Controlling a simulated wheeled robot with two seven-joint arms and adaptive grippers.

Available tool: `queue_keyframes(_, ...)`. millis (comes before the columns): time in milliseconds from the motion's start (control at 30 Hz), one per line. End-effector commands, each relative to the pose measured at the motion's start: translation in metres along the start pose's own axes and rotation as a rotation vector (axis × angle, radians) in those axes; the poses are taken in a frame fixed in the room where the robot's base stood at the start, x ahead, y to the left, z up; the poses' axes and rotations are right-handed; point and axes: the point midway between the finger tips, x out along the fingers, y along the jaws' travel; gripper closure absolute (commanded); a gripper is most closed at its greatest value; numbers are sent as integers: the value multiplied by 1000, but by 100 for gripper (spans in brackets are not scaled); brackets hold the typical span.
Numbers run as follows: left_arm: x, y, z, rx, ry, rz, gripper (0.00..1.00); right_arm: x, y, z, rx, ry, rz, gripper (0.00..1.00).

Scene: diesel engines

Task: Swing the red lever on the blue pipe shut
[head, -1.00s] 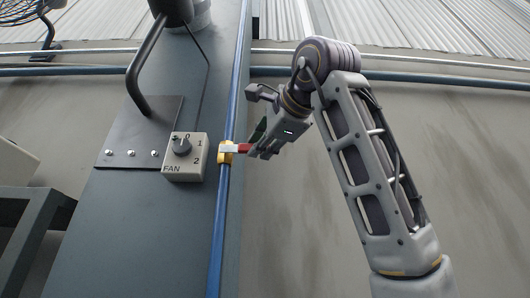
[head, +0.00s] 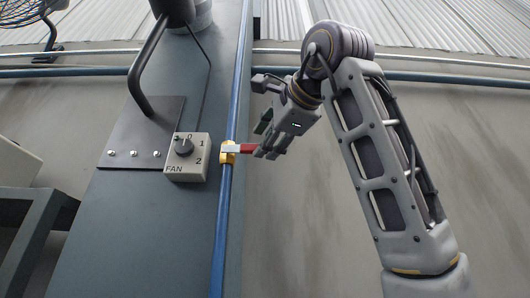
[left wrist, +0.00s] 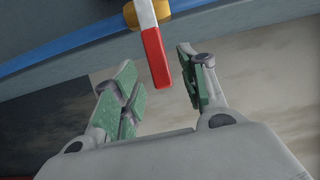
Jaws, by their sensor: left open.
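A blue pipe (head: 222,215) runs vertically along a dark grey post. On it sits a yellow valve body (head: 227,157) with a lever whose red handle (head: 245,148) points right, roughly square to the pipe. My left gripper (head: 266,146) is at the right end of the handle and partly hides it. In the left wrist view the red handle end (left wrist: 156,62) hangs between the two open green-padded fingers (left wrist: 159,78), with a gap on each side. My right gripper is not in view.
A fan control box (head: 186,158) with a knob is on the post, left of the pipe. A bent dark bracket (head: 140,75) stands above it. Horizontal pipes (head: 420,82) cross the wall behind.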

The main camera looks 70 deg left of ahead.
Motion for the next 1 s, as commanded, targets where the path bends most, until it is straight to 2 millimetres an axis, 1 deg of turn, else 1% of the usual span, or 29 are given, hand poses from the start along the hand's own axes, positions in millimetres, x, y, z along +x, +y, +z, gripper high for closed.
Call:
queue_keyframes(33, -8, 0, 0, 0, 1, -2, 57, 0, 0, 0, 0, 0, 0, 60)
queue_keyframes(400, -62, 0, 0, -1, 2, -3, 57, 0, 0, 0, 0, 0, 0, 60)
queue_keyframes(600, -86, 0, 0, -1, 1, -2, 57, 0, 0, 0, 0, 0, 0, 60)
queue_keyframes(800, -98, 0, 0, -1, 0, 0, 57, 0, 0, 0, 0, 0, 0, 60)
queue_keyframes(1000, -99, 0, 0, -1, 0, 0, 57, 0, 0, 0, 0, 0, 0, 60)
